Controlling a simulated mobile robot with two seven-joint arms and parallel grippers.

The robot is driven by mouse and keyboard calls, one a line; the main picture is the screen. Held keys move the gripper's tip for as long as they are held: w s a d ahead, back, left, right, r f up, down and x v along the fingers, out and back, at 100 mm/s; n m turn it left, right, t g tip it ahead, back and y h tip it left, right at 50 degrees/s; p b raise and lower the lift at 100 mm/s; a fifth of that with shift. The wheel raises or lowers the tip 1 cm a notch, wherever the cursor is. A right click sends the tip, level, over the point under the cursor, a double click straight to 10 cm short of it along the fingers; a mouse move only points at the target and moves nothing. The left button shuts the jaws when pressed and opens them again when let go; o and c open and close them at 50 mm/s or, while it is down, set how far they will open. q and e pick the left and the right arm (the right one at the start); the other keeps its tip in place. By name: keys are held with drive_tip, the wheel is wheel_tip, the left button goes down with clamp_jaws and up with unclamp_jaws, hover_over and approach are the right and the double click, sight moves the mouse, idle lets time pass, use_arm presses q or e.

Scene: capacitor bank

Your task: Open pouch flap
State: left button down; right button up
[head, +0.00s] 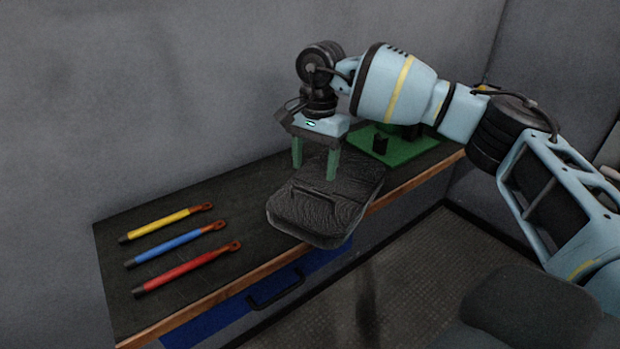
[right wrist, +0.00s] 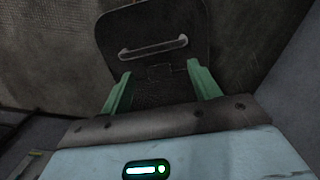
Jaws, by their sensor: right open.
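The dark grey pouch (head: 300,212) lies on the black bench top, its near end reaching the wooden front edge. Its flap (right wrist: 155,75) shows in the right wrist view with a light bar handle (right wrist: 153,47) across it; the handle also shows in the head view (head: 315,193). The flap appears to lie closed on the pouch. My right gripper (head: 315,172) is open, fingers pointing down over the far part of the pouch. In the right wrist view its green fingers (right wrist: 158,82) stand apart with nothing between them, short of the handle. My left gripper is not in view.
Three rods, yellow (head: 166,222), blue (head: 176,245) and red (head: 187,269), lie on the bench at left. A green board (head: 405,151) with dark parts is behind the pouch at right. A drawer handle (head: 277,289) is below the bench edge. The wall stands behind.

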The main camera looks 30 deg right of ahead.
sight(322, 189)
drive_tip(key=shift+h, duration=0.4)
drive_tip(key=shift+w+d+f, duration=0.1)
drive_tip(key=shift+d+f, duration=0.3)
drive_tip(key=shift+f, duration=0.6)
drive_tip(key=shift+d+f, duration=0.4)
drive_tip(key=shift+f, duration=0.55)
drive_tip(key=shift+w+d+f, duration=0.1)
drive_tip(key=shift+d+f, duration=0.3)
drive_tip(key=shift+f, duration=0.6)
clamp_jaws()
drive_tip(key=shift+r, duration=0.1)
